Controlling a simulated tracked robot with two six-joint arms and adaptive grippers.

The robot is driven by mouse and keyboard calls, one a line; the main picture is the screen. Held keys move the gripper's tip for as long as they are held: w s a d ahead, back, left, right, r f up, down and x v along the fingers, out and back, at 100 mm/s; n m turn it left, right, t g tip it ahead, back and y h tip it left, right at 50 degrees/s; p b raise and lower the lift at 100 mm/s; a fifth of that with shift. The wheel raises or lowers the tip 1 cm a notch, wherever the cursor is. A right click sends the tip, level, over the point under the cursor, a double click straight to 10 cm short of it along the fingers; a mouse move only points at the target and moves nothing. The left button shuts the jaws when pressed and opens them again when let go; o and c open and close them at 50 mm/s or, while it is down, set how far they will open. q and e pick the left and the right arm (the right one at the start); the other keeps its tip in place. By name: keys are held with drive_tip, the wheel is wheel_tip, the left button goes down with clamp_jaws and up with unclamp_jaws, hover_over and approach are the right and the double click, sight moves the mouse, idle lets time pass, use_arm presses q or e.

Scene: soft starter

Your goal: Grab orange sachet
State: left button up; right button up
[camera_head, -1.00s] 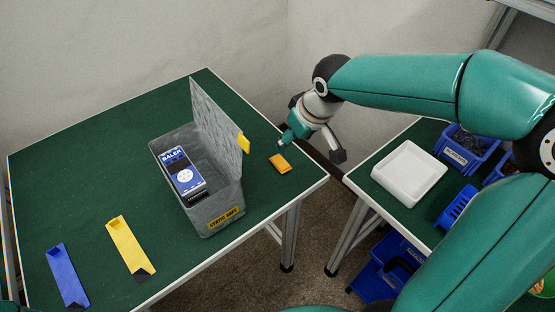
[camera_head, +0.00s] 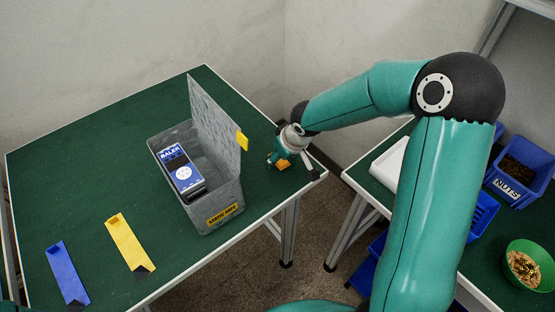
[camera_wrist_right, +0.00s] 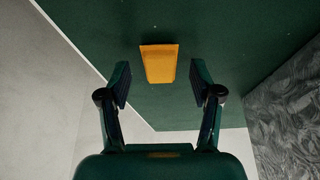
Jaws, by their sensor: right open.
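The orange sachet (camera_head: 283,164) lies flat on the green table near its right corner, partly hidden by my right gripper in the head view. In the right wrist view the sachet (camera_wrist_right: 159,63) shows whole, a little beyond the fingertips and centred between them. My right gripper (camera_head: 292,166) is over the sachet; in the right wrist view its two fingers (camera_wrist_right: 159,82) are apart, with nothing held between them. My left gripper is not in view.
A grey bin (camera_head: 225,200) with a raised lid holds a blue and white device (camera_head: 182,172), left of the sachet. Yellow (camera_head: 128,243) and blue (camera_head: 67,273) strips lie at the front left. A second table at right carries a white tray (camera_head: 388,163), blue bins (camera_head: 519,172) and a green bowl (camera_head: 530,265).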

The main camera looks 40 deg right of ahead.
drive_tip(key=shift+w+f, duration=0.15)
drive_tip(key=shift+f, duration=0.25)
drive_tip(key=shift+c, duration=0.2)
drive_tip(key=c, duration=1)
drive_tip(key=shift+r, duration=0.15)
